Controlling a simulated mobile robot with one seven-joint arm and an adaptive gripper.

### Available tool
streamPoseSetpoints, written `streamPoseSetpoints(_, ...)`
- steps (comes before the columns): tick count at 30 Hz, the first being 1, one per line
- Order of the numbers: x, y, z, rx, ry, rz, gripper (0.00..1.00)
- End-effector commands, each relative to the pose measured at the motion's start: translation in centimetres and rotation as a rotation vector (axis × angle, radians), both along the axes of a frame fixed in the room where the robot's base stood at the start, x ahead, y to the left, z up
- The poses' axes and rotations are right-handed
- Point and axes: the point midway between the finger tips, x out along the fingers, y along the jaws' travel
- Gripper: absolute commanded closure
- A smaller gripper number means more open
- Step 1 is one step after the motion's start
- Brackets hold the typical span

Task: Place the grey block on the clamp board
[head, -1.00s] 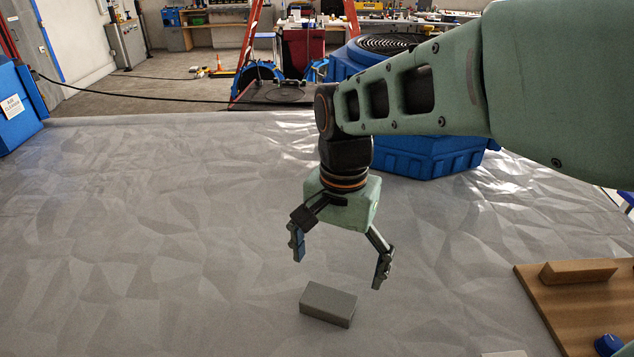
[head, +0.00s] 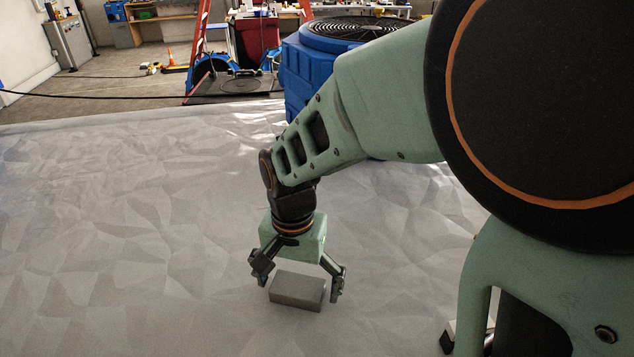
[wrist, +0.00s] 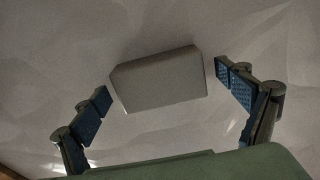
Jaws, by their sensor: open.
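The grey block (head: 297,290) lies flat on the light grey sheet-covered surface in the head view. My gripper (head: 300,285) is open and low, with one finger to the left of the block and one to the right. In the wrist view the block (wrist: 160,80) shows between the two blue-padded fingers of my gripper (wrist: 165,100), with a gap on both sides. The block appears slightly turned relative to the fingers. I cannot make out the clamp board clearly in the current views.
The sheet-covered surface (head: 120,230) is clear to the left of the block. A blue drying fan (head: 310,70) stands behind it. An orange ladder (head: 203,30) and a workbench are farther back.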

Motion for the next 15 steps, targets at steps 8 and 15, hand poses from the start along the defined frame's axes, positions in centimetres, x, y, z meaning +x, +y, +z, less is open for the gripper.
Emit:
streamPoseSetpoints(8, 0.03, 0.00, 0.01, 0.001, 0.000, -0.001, 0.17)
streamPoseSetpoints(15, 0.03, -0.01, 0.02, 0.001, 0.000, -0.001, 0.44)
